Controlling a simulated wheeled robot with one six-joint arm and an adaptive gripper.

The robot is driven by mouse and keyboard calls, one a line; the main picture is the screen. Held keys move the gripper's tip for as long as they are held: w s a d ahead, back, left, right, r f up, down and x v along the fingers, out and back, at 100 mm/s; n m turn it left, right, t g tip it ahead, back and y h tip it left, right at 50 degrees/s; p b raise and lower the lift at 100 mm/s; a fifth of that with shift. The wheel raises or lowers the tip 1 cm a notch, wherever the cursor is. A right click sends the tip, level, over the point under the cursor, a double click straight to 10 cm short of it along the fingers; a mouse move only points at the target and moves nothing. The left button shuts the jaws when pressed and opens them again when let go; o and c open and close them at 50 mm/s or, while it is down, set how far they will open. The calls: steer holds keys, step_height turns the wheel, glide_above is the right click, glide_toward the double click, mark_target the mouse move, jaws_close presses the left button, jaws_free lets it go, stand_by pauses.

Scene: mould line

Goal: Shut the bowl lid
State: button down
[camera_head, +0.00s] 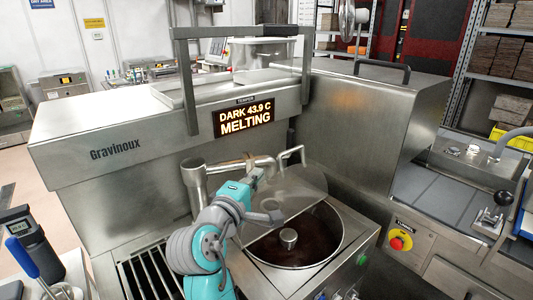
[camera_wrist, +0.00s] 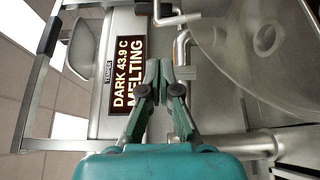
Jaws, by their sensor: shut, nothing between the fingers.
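The melting bowl (camera_head: 334,258) is an open round steel bowl with dark chocolate inside and a metal hub (camera_head: 289,238) at its middle. Its clear lid (camera_head: 305,190) stands tilted up at the back of the bowl, and it shows as a see-through disc in the wrist view (camera_wrist: 262,75). A bent metal handle (camera_head: 290,156) shows near the lid's top; in the wrist view a bent bar lies beyond the fingertips. My gripper (camera_head: 257,174) is left of the lid, pointing toward the machine. Its fingers (camera_wrist: 160,64) are shut and empty, apart from the lid.
A metal spout pipe (camera_head: 225,168) runs behind my gripper. The machine's display (camera_head: 244,118) reads DARK 43.9 C, MELTING. A slatted grate (camera_head: 150,272) lies left of the bowl. A red stop button (camera_head: 397,243) is at right, beside a steel housing (camera_head: 365,120).

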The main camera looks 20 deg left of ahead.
steer(key=w, duration=0.6)
steer(key=w+d, duration=0.1)
steer(key=w, duration=0.3)
steer(key=shift+s, duration=0.1)
steer(key=shift+d, duration=0.15)
steer(key=s+d+f+m+t+h, duration=0.2)
steer(key=s+d+f+m+h, duration=0.15)
steer(key=s+d+m, duration=0.35)
steer(key=s+d+f+m+t+h, duration=0.2)
steer(key=s+d+f+m, duration=0.4)
steer(key=d, duration=0.4)
steer(key=shift+m, duration=0.4)
steer(key=shift+s+d+f, duration=0.3)
steer(key=shift+d+f, duration=0.3)
steer(key=shift+f, duration=0.75)
steer(key=shift+s+d+f, duration=0.35)
steer(key=shift+d+f, duration=0.2)
steer(key=shift+f, duration=0.75)
steer(key=shift+s+d+f, duration=0.3)
steer(key=shift+d+f, duration=0.3)
steer(key=shift+f, duration=0.75)
